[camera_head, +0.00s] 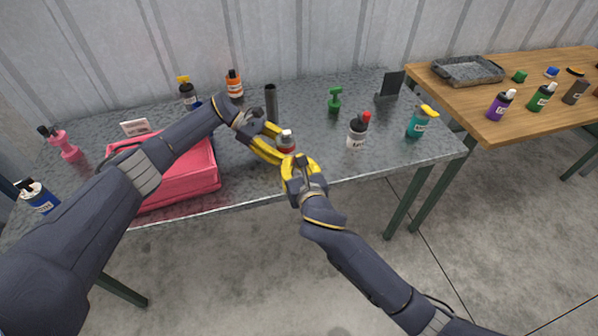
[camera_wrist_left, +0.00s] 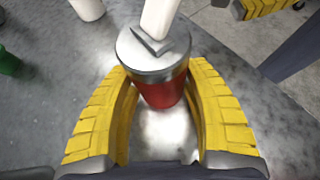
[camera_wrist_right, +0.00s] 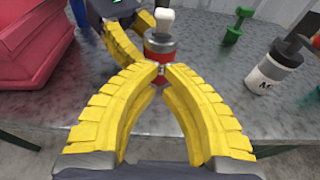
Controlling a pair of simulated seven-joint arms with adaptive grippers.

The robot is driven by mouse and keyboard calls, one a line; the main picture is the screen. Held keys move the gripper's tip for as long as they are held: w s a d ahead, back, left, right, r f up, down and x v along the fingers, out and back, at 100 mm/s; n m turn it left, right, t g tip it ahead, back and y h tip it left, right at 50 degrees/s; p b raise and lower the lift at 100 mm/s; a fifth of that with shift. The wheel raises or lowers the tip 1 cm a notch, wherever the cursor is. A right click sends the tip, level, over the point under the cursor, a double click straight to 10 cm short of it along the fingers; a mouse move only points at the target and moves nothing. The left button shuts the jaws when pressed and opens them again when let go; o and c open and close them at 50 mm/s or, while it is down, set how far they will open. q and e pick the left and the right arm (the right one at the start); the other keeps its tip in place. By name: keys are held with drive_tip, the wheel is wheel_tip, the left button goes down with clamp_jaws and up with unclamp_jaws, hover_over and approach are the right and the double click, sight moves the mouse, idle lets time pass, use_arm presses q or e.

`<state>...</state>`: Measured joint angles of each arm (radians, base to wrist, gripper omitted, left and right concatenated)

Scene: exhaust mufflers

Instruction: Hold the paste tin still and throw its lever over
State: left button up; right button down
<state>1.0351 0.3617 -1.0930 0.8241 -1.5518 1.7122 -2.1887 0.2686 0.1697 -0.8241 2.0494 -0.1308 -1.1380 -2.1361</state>
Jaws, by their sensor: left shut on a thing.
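The paste tin (camera_head: 286,146) is a small red can with a grey metal top, standing upright near the table's front edge. Its white lever (camera_wrist_left: 160,18) sticks up from the top, with a grey wedge-shaped foot. The lever's pale end also shows in the right wrist view (camera_wrist_right: 164,18). My left gripper (camera_head: 279,150) is shut on the tin, one yellow finger on each side of its body. My right gripper (camera_wrist_right: 160,72) is in front of the tin, below its top, with its fingertips brought together and nothing visible between them. Its fingers hide the tin's lower part.
A pink toolbox (camera_head: 180,172) lies left of the tin, under my left arm. A dark upright tube (camera_head: 271,102) stands behind. The table between tin and white bottle is clear.

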sight(286, 138)
drive_tip(key=w, duration=0.2)
drive_tip(key=w+a, duration=0.1)
drive_tip(key=shift+w+r, duration=0.1)
drive_tip(key=shift+r, duration=0.3)
drive_tip(key=shift+w+a+r, duration=0.3)
drive_tip(key=shift+w+r, duration=0.2)
drive_tip(key=shift+w, duration=0.3)
drive_tip(key=shift+w, duration=0.1)
drive_tip(key=shift+w+r+g, duration=0.1)
drive_tip(key=shift+g, duration=0.4)
drive_tip(key=shift+h, duration=0.3)
drive_tip(key=shift+r+g+h, duration=0.3)
drive_tip(key=shift+r+g, duration=0.05)
drive_tip(key=shift+g, duration=0.85)
